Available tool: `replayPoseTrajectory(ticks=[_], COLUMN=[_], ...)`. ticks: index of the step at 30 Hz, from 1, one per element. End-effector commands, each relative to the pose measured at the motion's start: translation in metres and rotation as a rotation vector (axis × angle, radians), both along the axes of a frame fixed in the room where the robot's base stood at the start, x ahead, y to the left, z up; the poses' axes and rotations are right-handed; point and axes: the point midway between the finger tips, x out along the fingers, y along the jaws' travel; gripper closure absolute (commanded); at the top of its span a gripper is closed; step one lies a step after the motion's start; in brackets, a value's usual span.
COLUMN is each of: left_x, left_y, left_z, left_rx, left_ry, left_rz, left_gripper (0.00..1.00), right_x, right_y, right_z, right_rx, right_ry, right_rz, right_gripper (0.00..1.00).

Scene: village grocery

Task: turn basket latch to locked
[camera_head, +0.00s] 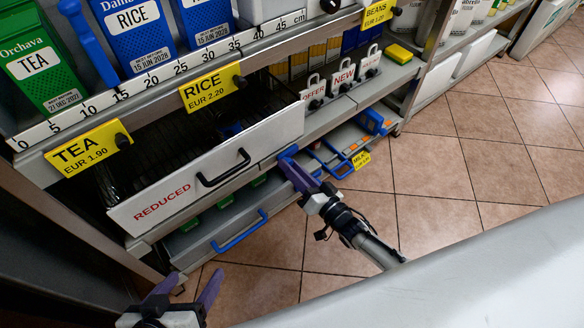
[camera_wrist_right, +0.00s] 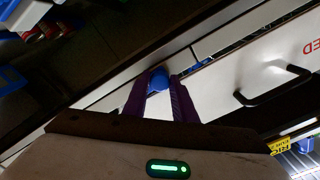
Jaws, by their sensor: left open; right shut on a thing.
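My right gripper (camera_head: 290,168) is at the right end of the white REDUCED basket front (camera_head: 225,165). In the right wrist view my right gripper (camera_wrist_right: 158,98) has its purple fingers on both sides of a rounded blue piece, which appears to be the latch (camera_wrist_right: 157,79), and is shut on it. The fingers hide most of the latch, so its locked or unlocked position cannot be told. The basket front also shows in the right wrist view (camera_wrist_right: 235,85), with its black handle. My left gripper (camera_head: 185,290) is open and empty, low at the bottom left, apart from the basket.
A lower drawer with a blue handle (camera_head: 240,232) lies below the basket. A blue-handled piece (camera_head: 335,160) and a yellow MILK tag (camera_head: 361,160) are right of my right gripper. Boxes of tea (camera_head: 40,60) stand on the shelf above. The tiled floor (camera_head: 430,175) is clear.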

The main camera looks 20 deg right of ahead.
Motion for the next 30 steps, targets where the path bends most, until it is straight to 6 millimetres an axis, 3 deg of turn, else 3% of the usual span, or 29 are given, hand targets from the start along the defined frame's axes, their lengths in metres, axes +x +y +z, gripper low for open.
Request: replayPoseTrajectory(ticks=[30], left_x=[0.003], left_y=[-0.012], left_z=[-0.010], left_rx=[0.008], left_ry=[0.044], left_rz=[-0.063], left_gripper=[0.30], right_x=[-0.001], right_y=[0.000], right_z=[-0.001], right_rx=[-0.866], right_ry=[-0.316], right_rz=[0.001], right_gripper=[0.98])
